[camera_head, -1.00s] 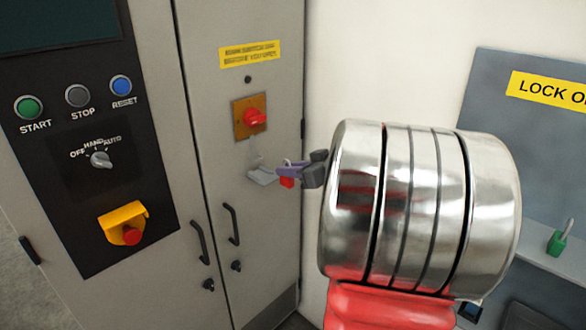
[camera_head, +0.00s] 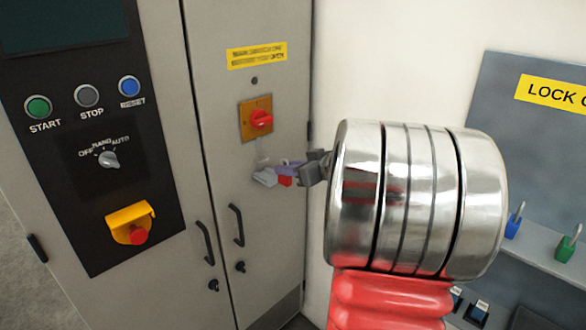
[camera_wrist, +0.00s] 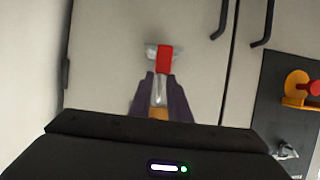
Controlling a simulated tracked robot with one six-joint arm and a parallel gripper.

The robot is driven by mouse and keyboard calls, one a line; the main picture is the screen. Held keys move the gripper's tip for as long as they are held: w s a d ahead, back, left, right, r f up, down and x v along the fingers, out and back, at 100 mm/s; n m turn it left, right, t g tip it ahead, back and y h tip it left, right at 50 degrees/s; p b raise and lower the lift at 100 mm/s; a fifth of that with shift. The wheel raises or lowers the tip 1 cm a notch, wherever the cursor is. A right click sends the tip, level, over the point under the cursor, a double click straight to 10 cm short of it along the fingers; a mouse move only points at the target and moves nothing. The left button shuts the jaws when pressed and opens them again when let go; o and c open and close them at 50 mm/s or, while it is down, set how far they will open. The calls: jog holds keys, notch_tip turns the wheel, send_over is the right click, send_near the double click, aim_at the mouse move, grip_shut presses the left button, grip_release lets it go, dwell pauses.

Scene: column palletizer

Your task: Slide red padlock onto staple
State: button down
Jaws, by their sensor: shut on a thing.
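The red padlock (camera_head: 285,181) is at the tips of my gripper (camera_head: 294,169), in front of the right cabinet door. My gripper is shut on it. In the wrist view the red padlock (camera_wrist: 163,60) shows at the end of the dark fingers of my gripper (camera_wrist: 161,82). A pale grey plate (camera_head: 265,178), seemingly part of the staple fitting, is just left of the padlock, below the red rotary switch (camera_head: 261,119). In the wrist view this plate (camera_wrist: 151,50) is partly behind the padlock. I cannot tell whether they touch. The staple itself and the shackle's fit are not clear.
The cabinet door has handles (camera_head: 236,224) below the switch. A control panel (camera_head: 70,200) with buttons is at left. At right, a lockout board (camera_head: 500,130) has a shelf with blue (camera_head: 513,226) and green (camera_head: 566,248) padlocks. My arm hides part of the wall.

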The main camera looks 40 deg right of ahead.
jog(key=shift+w+a+f, duration=0.1)
jog(key=shift+w+f, duration=0.05)
jog(key=shift+w, duration=1.5)
jog(key=shift+w+f, duration=0.1)
jog(key=shift+w, duration=1.5)
jog(key=shift+w+r, duration=0.1)
jog(key=shift+w, duration=0.1)
jog(key=shift+w+r, duration=0.15)
